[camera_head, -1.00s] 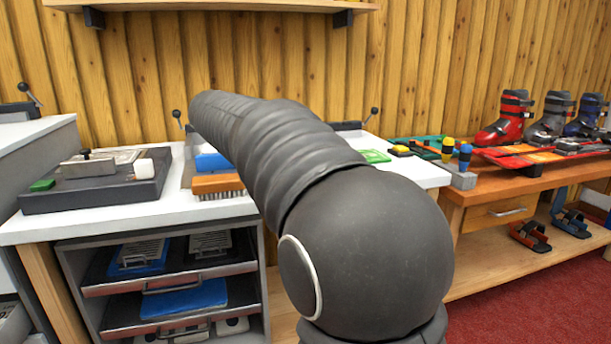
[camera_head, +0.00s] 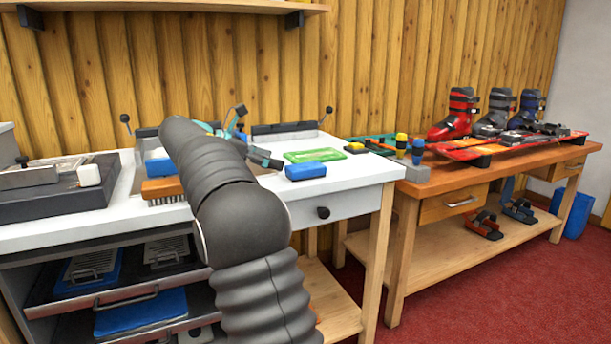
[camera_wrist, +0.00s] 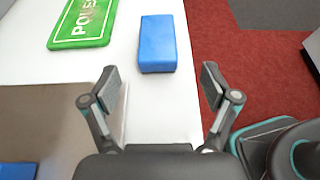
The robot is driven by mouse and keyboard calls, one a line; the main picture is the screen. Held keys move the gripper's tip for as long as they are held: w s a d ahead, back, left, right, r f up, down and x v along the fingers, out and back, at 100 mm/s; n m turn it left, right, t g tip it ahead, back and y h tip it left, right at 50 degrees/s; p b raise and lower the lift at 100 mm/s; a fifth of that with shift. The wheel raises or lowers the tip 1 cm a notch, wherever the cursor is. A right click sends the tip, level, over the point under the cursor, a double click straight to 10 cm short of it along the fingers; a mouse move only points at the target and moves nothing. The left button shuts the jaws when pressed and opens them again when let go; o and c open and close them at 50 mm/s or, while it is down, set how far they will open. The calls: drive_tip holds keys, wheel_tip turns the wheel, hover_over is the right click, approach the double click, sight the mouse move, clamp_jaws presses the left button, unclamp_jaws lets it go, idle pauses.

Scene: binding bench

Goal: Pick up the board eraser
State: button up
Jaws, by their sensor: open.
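A plain blue block (camera_head: 306,170), which looks like the board eraser, lies flat on the white bench top near its right front part. It also shows in the wrist view (camera_wrist: 157,45), just beyond the fingertips and roughly in line with the gap between them. My gripper (camera_wrist: 160,84) is open and empty, with nothing between its fingers. In the head view my arm hides part of the gripper, which is just left of the blue block. No contact with the block shows.
A green sign (camera_head: 314,155) lies behind the blue block, clear of it in the wrist view. An orange brush (camera_head: 162,189) and another blue item (camera_head: 160,168) lie left of my arm. The bench edge drops to red carpet (camera_head: 450,290).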

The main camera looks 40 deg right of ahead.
sight(292, 167)
drive_tip(key=shift+x, duration=1.1)
drive_tip(key=shift+w+f+b+x, duration=0.15)
drive_tip(key=shift+b+x, duration=0.25)
drive_tip(key=shift+x, duration=0.95)
drive_tip(key=shift+w+f+b+x, duration=0.1)
drive_tip(key=shift+f+b+x, duration=0.2)
drive_tip(key=shift+x, duration=1)
drive_tip(key=shift+a+r, duration=0.15)
drive_tip(key=c, duration=1.3)
